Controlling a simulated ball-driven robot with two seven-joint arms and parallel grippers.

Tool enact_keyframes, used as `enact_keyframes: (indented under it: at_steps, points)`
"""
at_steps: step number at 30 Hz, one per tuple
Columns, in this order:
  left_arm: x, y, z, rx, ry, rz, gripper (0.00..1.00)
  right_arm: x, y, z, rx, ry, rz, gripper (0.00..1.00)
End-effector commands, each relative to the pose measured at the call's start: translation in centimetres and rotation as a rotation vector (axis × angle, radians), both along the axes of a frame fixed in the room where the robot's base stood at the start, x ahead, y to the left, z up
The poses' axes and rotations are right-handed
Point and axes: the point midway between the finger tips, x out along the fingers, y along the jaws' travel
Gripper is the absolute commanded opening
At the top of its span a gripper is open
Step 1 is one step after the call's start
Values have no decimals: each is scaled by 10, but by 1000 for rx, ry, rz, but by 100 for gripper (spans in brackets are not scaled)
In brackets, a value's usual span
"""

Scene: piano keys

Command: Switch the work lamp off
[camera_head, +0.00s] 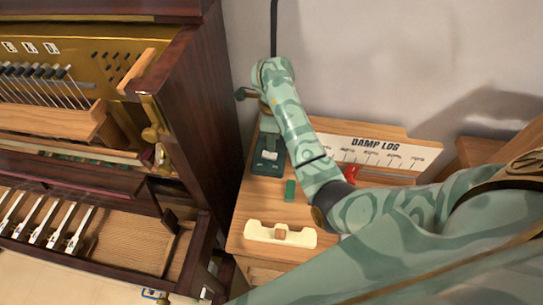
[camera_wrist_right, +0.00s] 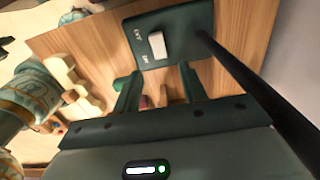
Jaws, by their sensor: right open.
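The lamp's dark green base (camera_head: 265,168) stands on the wooden table, with a white rocker switch (camera_head: 269,155) on top. In the right wrist view the base (camera_wrist_right: 190,22) lies ahead of the fingers, and the switch (camera_wrist_right: 157,45) shows small white lettering beside it. I cannot tell which way it is set. My right gripper (camera_wrist_right: 159,74) is open, with its two fingers apart and pointing at the base's near edge, nothing between them. In the head view my arm mostly hides it. My left gripper is not in view.
A black pole (camera_wrist_right: 245,75) rises from the base, close beside the right gripper. A cream holder (camera_head: 262,233) and green block (camera_head: 290,190) sit on the tabletop (camera_head: 250,205). A red object (camera_head: 351,172) stands by the "DAMP LOG" board (camera_head: 390,155). The open piano (camera_head: 185,110) is at left.

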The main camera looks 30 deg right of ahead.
Motion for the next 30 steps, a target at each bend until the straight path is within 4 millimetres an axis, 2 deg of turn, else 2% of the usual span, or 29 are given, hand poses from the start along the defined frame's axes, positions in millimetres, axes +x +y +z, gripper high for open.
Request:
enact_keyframes:
  at_steps: [1, 3, 9, 14, 22, 24, 27, 30]
  points:
    - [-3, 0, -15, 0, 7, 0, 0, -1, 1, -22, 1, 5, 2, 42]
    - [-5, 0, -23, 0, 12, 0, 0, -1, 0, -37, 0, 5, 1, 42]
    - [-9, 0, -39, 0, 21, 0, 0, 0, 0, -66, 0, 2, 1, 42]
    - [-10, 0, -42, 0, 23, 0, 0, 0, 0, -73, 1, -1, 0, 42]
    - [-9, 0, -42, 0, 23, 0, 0, 0, 0, -73, 0, -1, 0, 42]
    - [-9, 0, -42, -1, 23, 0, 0, 0, 0, -73, 0, -1, 0, 22]
    - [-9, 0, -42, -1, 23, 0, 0, 0, 0, -73, 0, -1, 0, 0]
    - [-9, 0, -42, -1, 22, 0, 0, 0, 0, -72, -1, -1, 0, 0]
